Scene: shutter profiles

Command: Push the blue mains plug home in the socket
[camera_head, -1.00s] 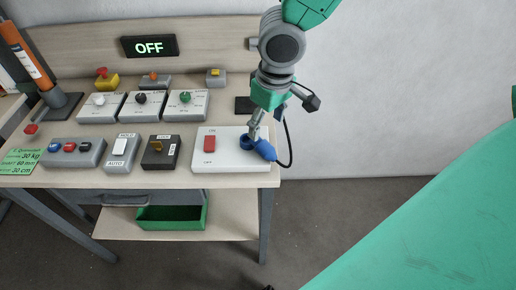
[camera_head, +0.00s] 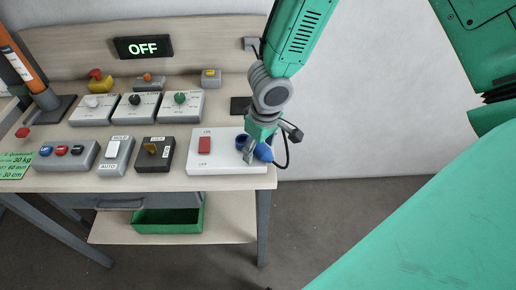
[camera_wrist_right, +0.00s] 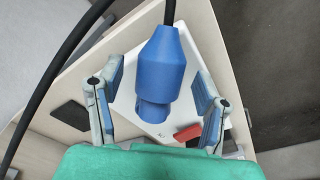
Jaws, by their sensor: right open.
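The blue mains plug (camera_wrist_right: 161,62) stands between the two spread fingers of my right gripper (camera_wrist_right: 158,75) in the wrist view, with a gap on each side. A black cable runs from its end. In the head view the plug (camera_head: 264,152) is tilted and partly hidden by my right gripper (camera_head: 256,154), which is over the right end of the white switch box (camera_head: 224,167). The blue socket (camera_head: 241,141) is on that box, beside the gripper. I cannot tell how deep the plug sits in it. My left gripper is out of view.
A red switch (camera_head: 204,145) is on the white box, left of the socket. Several control boxes fill the bench to the left. The bench's right edge is close by the plug, with open floor beyond.

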